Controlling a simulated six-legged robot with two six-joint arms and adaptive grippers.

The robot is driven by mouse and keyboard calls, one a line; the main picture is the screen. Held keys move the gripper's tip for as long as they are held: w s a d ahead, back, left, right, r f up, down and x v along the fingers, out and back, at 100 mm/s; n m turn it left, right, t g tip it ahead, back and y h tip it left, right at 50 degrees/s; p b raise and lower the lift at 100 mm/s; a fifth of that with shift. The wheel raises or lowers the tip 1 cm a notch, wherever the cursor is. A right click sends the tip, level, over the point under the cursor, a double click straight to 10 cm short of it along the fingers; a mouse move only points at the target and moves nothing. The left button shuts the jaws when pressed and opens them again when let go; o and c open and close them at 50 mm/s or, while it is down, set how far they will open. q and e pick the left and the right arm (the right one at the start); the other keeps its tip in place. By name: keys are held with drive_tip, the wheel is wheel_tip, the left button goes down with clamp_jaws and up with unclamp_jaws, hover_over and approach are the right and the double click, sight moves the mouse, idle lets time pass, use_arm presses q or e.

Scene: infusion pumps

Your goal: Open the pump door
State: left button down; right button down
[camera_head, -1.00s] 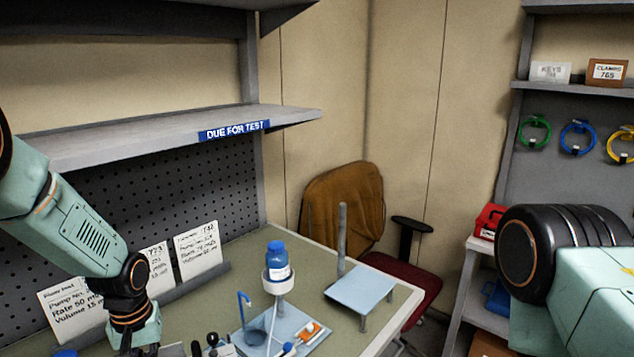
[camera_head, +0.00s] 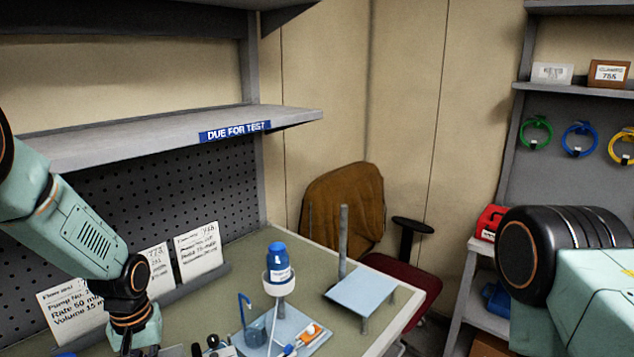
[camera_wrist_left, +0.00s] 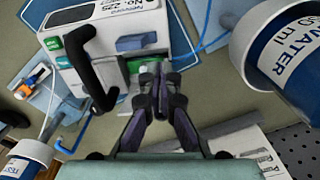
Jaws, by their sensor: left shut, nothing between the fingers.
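The pump (camera_wrist_left: 105,30) is a white box with a "NO. 225" label at the top of the left wrist view. A black curved handle (camera_wrist_left: 84,72), a blue block (camera_wrist_left: 136,43) and green parts show on it. I cannot tell its door's edges or whether it is open. My left gripper (camera_wrist_left: 159,75) is shut and empty, its tips close to the pump below the blue block; contact cannot be told. In the head view only my left wrist shows, and the pump is mostly out of frame. My right gripper is out of view.
A "WATER" container (camera_wrist_left: 283,48) stands right of the gripper in the wrist view. In the head view, a blue-capped bottle (camera_head: 279,268) sits in a stand, beside a small raised platform (camera_head: 360,291). Cards (camera_head: 198,250) lean against the pegboard. A chair (camera_head: 345,210) stands beyond the table.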

use_arm(q)
drive_tip(key=shift+s, duration=0.1)
idle(0.3)
drive_tip(key=shift+f, duration=0.55)
drive_tip(key=shift+f+b, duration=0.35)
drive_tip(key=shift+b, duration=0.1)
drive_tip(key=shift+f, duration=0.1)
drive_tip(key=shift+w+a, duration=0.15)
drive_tip(key=shift+w, duration=0.25)
drive_tip(key=shift+w+a+b, duration=0.15)
drive_tip(key=shift+w+b, duration=0.15)
drive_tip(key=shift+w, duration=0.1)
